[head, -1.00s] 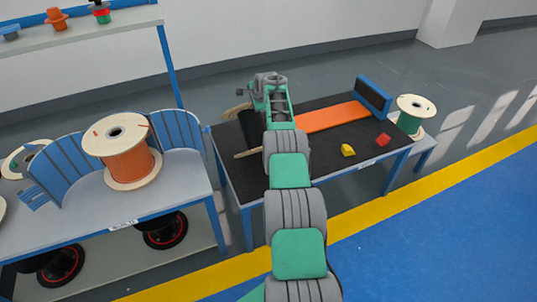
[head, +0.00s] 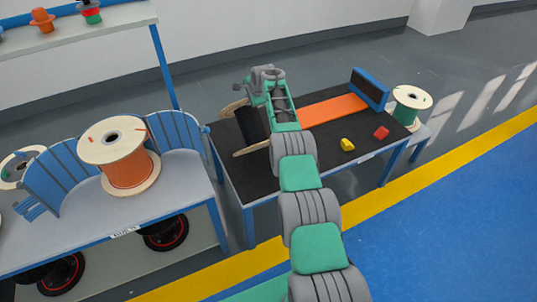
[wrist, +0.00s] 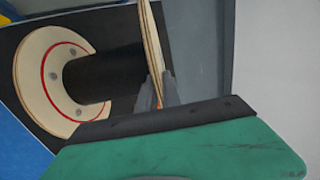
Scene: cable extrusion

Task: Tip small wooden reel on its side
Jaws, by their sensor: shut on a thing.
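The small wooden reel (head: 251,126) with a black-wound core is on the black-topped table, partly behind my arm. In the head view its two pale flanges show nearly edge-on and its axis looks slanted; I cannot tell how it rests. The reel in the wrist view (wrist: 88,76) shows one flange at left with a red ring on its face, and the other edge-on near the centre. My gripper (wrist: 160,97) is shut on the rim of that edge-on flange. The fingertips are hidden in the head view.
A large orange reel (head: 125,165) stands on the left table. A green reel (head: 408,110) stands at right.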

